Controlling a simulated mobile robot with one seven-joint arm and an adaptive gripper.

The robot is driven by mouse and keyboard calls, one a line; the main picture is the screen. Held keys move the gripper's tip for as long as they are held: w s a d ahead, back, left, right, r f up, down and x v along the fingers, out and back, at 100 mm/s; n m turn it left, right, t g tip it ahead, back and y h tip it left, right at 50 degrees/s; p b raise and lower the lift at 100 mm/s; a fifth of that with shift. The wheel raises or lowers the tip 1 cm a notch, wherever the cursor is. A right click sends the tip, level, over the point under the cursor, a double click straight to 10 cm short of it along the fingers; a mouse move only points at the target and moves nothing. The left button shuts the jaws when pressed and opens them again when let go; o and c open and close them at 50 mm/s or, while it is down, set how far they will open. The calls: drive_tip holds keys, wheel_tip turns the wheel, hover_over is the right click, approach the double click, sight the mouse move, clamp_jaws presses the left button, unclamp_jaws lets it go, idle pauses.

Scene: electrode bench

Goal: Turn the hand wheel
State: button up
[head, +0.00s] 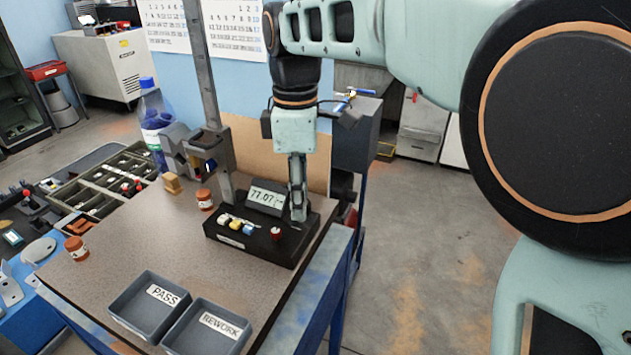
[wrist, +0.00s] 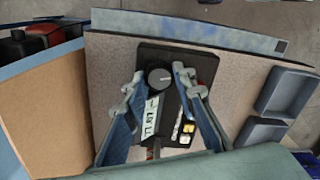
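A black box-shaped instrument (head: 256,249) with a lit display (head: 266,197) sits on the bench. In the wrist view a round grey knob (wrist: 159,78) with a pale line stands at one end of the instrument. I cannot tell whether this knob is the hand wheel; no other wheel shows clearly. My gripper (head: 298,212) points down over the instrument's right end. In the wrist view its two fingers are spread apart, with the knob between the fingertips (wrist: 158,83) and nothing visibly held. In the head view the fingers hide the knob.
A red button (head: 276,233) and several coloured keys (head: 236,224) are on the instrument. The PASS bin (head: 130,310) and REWORK bin (head: 190,341) stand at the front. A metal column (head: 206,90) with a grey clamp (head: 198,150) rises behind. The bench's middle (head: 140,235) is clear.

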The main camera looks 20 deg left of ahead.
clamp_jaws()
drive_tip(key=shift+m, duration=0.3)
